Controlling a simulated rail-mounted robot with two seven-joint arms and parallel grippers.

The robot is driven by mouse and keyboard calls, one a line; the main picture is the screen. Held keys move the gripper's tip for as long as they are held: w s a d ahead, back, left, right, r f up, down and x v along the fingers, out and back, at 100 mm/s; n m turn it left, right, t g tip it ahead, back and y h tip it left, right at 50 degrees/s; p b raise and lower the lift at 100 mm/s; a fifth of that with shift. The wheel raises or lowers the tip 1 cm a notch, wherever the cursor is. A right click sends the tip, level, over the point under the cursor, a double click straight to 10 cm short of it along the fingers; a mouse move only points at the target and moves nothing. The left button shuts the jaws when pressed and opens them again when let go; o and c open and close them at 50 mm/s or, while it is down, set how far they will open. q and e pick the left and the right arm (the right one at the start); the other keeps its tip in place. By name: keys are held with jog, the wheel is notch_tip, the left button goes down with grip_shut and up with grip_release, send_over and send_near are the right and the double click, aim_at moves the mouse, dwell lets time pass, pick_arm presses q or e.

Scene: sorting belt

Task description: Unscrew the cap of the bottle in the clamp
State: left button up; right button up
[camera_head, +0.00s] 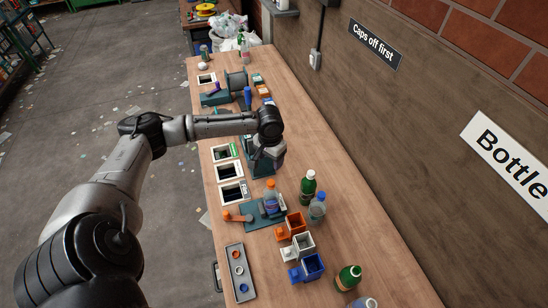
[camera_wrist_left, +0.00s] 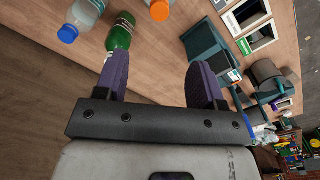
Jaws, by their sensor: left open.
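A clear bottle with an orange cap (camera_head: 270,184) stands upright in a teal clamp (camera_head: 262,222) with an orange lever (camera_head: 240,217) on the bench. In the left wrist view the orange cap (camera_wrist_left: 160,9) shows at the top edge, with the clamp out of frame. My left gripper (camera_head: 262,163) hangs over the bench beyond the bottle, apart from it; its fingertips are hard to make out there. In the left wrist view its purple fingers (camera_wrist_left: 160,75) are spread, with only bare bench between them. My right gripper is in neither view.
A green bottle (camera_head: 308,190) and a blue-capped bottle (camera_head: 317,209) stand right of the clamp. Small orange (camera_head: 296,221) and blue (camera_head: 313,266) bins and a grey cap tray (camera_head: 236,274) are nearer. Framed openings (camera_head: 234,194) line the left edge. The bench's right side is mostly bare.

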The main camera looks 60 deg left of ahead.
aim_at(271, 182)
pick_arm(q)
notch_tip(271, 182, down, 13)
jog(key=shift+f+p, duration=0.2)
jog(key=shift+p, duration=0.45)
jog(key=shift+c, duration=0.4)
jog(key=c, duration=0.9)
jog(key=shift+r+n+p, duration=0.2)
jog(key=shift+n+p, duration=0.2)
jog(key=shift+p, duration=0.2)
jog(key=shift+c, duration=0.2)
jog(key=shift+n+p, duration=1.7)
jog(key=shift+p, duration=0.2)
jog(key=shift+f+n+p, duration=0.1)
jog(key=shift+n+p, duration=0.25)
jog(key=shift+n, duration=0.05)
jog(key=shift+f, duration=0.1)
